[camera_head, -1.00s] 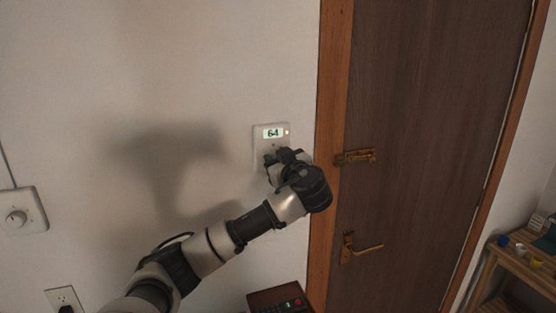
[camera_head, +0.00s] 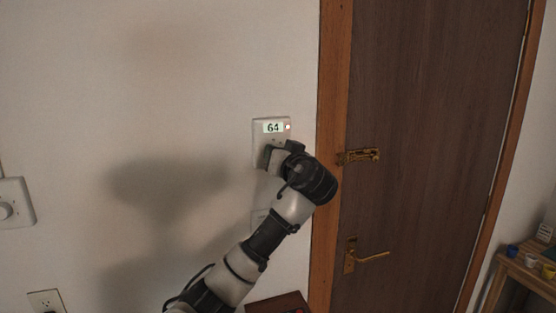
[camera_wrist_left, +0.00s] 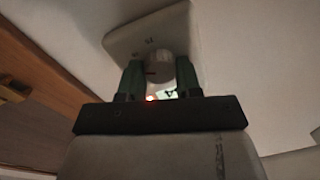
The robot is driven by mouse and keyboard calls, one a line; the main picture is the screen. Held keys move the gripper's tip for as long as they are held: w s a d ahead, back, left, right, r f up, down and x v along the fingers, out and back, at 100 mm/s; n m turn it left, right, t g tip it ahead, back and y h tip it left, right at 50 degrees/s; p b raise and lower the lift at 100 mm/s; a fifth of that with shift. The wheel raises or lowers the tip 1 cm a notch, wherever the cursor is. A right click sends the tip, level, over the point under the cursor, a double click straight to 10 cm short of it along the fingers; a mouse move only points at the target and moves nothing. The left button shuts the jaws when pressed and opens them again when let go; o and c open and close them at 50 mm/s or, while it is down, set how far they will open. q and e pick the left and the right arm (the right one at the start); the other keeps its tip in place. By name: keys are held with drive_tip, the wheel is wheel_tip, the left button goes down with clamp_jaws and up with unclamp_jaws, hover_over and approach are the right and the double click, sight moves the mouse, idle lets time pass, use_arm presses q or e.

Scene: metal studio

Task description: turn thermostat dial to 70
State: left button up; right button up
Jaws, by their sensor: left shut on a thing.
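The thermostat (camera_head: 260,128) is a pale plate on the wall, left of the door frame. Its lit display (camera_head: 273,127) reads 64, with a small reddish light beside it. My left gripper (camera_head: 270,156) is at the lower part of the plate and hides the dial in the head view. In the left wrist view, the round white dial (camera_wrist_left: 159,72) sits between the two dark green fingers of my left gripper (camera_wrist_left: 160,80), which are shut on it. The thermostat plate (camera_wrist_left: 125,42) also shows there, tilted. My right gripper is in neither view.
A brown door (camera_head: 425,150) in a wooden frame stands right of the thermostat, with a brass latch (camera_head: 358,156) and handle (camera_head: 365,257). A wall dial (camera_head: 8,211) and outlet (camera_head: 46,301) are at left. A wooden shelf (camera_head: 525,272) with small items is at right.

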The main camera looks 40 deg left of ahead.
use_arm(q)
drive_tip(key=shift+m, duration=1.2)
drive_tip(key=o, duration=0.9)
drive_tip(key=shift+d, duration=0.1)
drive_tip(key=shift+o, duration=0.2)
drive_tip(key=b+v, duration=0.4)
drive_tip(key=v, duration=0.6)
drive_tip(key=shift+s+d, duration=0.25)
drive_tip(key=shift+d, duration=0.1)
